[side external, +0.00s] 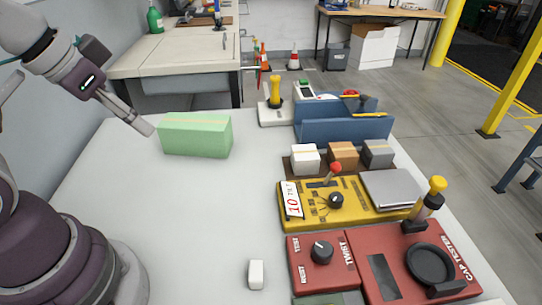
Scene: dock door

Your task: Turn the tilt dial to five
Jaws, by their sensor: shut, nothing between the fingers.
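A yellow control box (322,212) sits on the table right of centre. On it is a black round dial (336,200) with small marks around it, too small to read, so I cannot tell its setting. A white card with a red "10" (292,200) is at the box's left end. A red-knobbed lever (335,169) stands behind the dial. My gripper (149,129) is shut and empty at the upper left, beside the left end of a green block (195,136). It is far from the dial; I cannot tell whether it touches the block.
A red box with a TWIST knob (321,251) and a red cap tester (410,272) are in front. White, brown and grey blocks (342,155) and a blue bin (345,130) stand behind. A small white block (256,274) lies at the front. The table's middle is clear.

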